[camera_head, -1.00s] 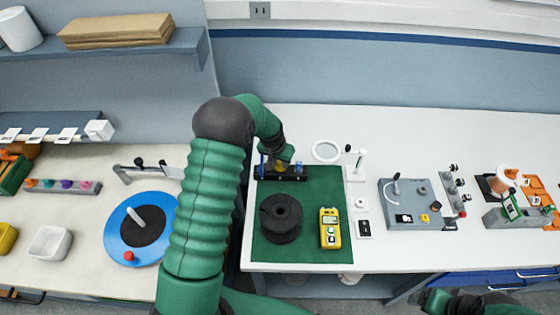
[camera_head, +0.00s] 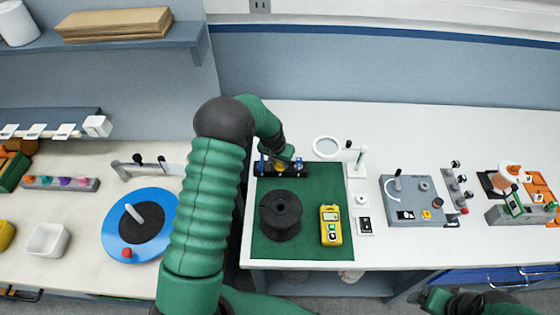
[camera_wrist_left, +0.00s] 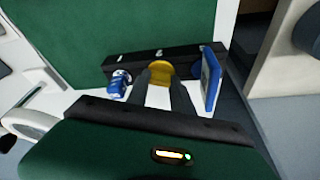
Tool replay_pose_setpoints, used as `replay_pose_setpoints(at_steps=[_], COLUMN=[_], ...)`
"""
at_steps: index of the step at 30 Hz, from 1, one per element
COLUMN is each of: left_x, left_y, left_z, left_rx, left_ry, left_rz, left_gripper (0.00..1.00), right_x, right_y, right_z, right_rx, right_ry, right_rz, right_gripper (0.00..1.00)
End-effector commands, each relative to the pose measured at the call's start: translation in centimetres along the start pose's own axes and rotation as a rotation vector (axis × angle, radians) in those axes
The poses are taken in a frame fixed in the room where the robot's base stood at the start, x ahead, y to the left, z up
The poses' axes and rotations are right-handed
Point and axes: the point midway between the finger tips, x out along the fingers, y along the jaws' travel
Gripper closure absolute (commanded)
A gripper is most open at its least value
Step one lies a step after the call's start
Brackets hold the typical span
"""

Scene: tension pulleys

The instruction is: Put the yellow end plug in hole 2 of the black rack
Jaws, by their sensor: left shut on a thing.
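The black rack (camera_head: 290,174) lies at the back of the green mat (camera_head: 335,190), and it also shows in the left wrist view (camera_wrist_left: 190,52). The yellow end plug (camera_wrist_left: 160,70) is between the fingers of my left gripper (camera_wrist_left: 160,82), which is shut on it. The plug is at the middle of the rack, by the middle white mark. A blue cylindrical plug (camera_wrist_left: 118,84) is on one side of it and a flat blue piece (camera_wrist_left: 211,76) on the other. I cannot tell how deep the yellow plug sits. My right gripper (camera_head: 432,300) is at the bottom right, its fingers unclear.
A black spool (camera_head: 281,215) and a yellow meter (camera_head: 331,226) stand on the mat in front of the rack. A round white ring (camera_head: 326,148) and a small white stand (camera_head: 357,155) are to the right. A blue turntable (camera_head: 120,240) is on the left bench.

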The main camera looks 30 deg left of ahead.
Motion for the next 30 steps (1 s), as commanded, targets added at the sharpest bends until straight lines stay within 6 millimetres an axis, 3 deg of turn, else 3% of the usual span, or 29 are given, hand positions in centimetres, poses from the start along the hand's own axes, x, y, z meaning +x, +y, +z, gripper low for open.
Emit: replay_pose_setpoints(at_steps=[6, 7, 12, 23, 26, 30], left_x=[0.2, 0.2, 0.2, -0.4, -1.9, -5.7], left_y=[0.0, 0.1, 0.1, 0.0, 0.0, -0.1], left_z=[0.2, 0.2, 0.2, 0.1, 0.0, 0.0], left_rx=[0.000, 0.000, 0.000, 0.000, 0.000, -0.001], left_ry=[-0.004, -0.004, -0.005, 0.000, 0.001, 0.004], left_rz=[0.001, 0.001, 0.001, 0.000, 0.000, -0.001], left_gripper=[1.00, 0.69, 0.47, 0.47, 0.47, 0.47], right_x=[0.0, 0.0, 0.0, 0.2, 0.6, 1.3], right_y=[0.0, 0.0, 0.0, 0.0, 0.0, 0.0], right_z=[0.0, 0.0, 0.0, 0.0, 0.1, 0.3], right_rx=[0.000, 0.000, 0.000, 0.000, 0.000, 0.000], right_ry=[0.000, 0.000, 0.000, 0.000, 0.000, 0.000], right_rz=[0.000, 0.000, 0.000, 0.000, 0.000, 0.000], right_gripper=[0.19, 0.19, 0.19, 0.19, 0.19, 0.19])
